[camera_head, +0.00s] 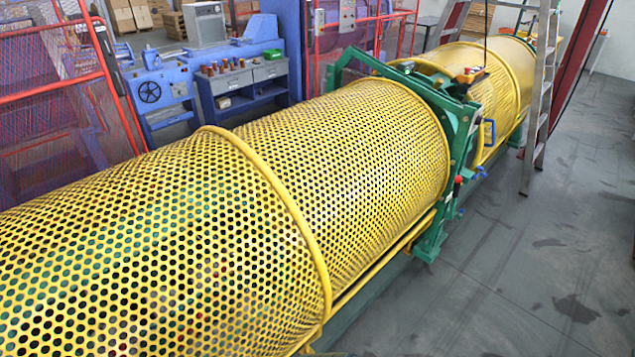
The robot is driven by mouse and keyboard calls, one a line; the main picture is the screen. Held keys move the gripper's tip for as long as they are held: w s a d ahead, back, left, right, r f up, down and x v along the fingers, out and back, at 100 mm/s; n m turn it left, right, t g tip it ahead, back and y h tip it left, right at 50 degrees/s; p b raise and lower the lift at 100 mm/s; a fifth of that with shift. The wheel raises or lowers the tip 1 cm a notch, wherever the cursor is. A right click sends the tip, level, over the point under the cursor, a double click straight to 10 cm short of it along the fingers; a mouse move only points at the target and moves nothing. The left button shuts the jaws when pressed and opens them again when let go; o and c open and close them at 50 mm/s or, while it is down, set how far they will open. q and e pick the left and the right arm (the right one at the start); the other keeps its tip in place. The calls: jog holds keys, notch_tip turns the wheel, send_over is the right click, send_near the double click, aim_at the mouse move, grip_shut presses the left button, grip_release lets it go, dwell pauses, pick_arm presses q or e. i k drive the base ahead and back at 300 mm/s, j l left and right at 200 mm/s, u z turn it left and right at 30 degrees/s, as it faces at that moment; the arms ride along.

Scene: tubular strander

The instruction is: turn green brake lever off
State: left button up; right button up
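A long yellow perforated guard (370,150) covers the strander and runs from the lower left to the upper right. A green frame (432,240) stands across the machine at the guard's far end. Small red parts and a blue handle (488,134) show near this frame. I cannot clearly pick out the green brake lever from the green frame parts, so its position cannot be told. Neither of my grippers is in view.
An aluminium ladder (541,100) stands beside the machine at the right. Grey floor (540,260) lies open along the right side. Behind the guard are a blue workbench (240,85) and red mesh fencing (60,95). A dark red post (588,50) slants at the upper right.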

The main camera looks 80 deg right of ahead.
aim_at(454, 200)
jog(key=z, duration=3.7)
jog(key=i+l, duration=0.25)
jog(key=i, duration=0.25)
jog(key=j+u, duration=0.05)
